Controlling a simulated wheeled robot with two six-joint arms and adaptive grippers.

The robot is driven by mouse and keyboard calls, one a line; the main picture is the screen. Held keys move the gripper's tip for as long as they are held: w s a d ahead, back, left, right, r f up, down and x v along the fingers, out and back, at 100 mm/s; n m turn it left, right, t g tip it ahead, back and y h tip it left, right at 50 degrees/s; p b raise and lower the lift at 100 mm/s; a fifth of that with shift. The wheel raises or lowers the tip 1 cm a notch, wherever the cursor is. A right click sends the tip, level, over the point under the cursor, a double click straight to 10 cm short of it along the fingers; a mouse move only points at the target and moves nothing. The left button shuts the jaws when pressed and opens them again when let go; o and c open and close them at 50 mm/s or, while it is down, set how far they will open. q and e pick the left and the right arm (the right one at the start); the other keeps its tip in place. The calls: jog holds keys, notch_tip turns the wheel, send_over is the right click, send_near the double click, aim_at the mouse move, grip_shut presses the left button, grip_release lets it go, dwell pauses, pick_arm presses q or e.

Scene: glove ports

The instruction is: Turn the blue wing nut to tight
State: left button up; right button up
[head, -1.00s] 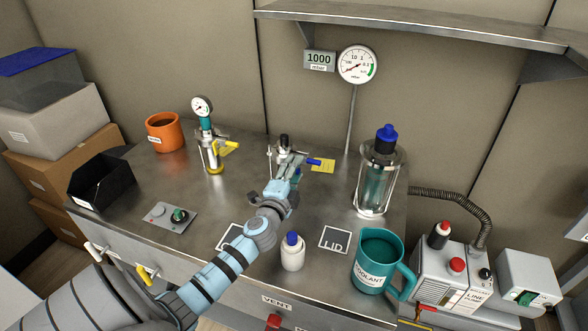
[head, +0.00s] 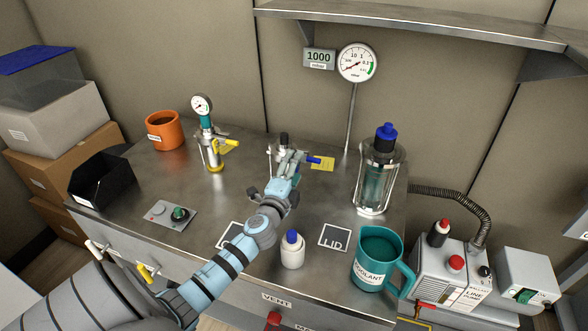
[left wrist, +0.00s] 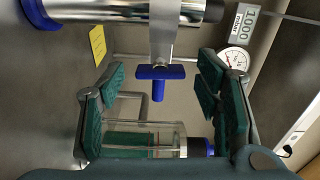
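The blue wing nut (left wrist: 160,74) shows in the left wrist view as a flat blue crossbar with a short stem, at the end of a metal strap below a shiny metal cylinder. My left gripper (left wrist: 162,88) is open, with one green-padded finger on each side of the nut and clear gaps to both. My right gripper is not in view.
A yellow tag (head: 322,163) lies beside the fitting. A glass vessel with a blue cap (head: 387,135) stands to the right. A white bottle (head: 292,255) and teal coolant jug (head: 373,262) stand near the front. A gauge fitting (head: 207,135) stands to the left.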

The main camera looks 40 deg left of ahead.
pick_arm(q)
jog(key=v, duration=1.2)
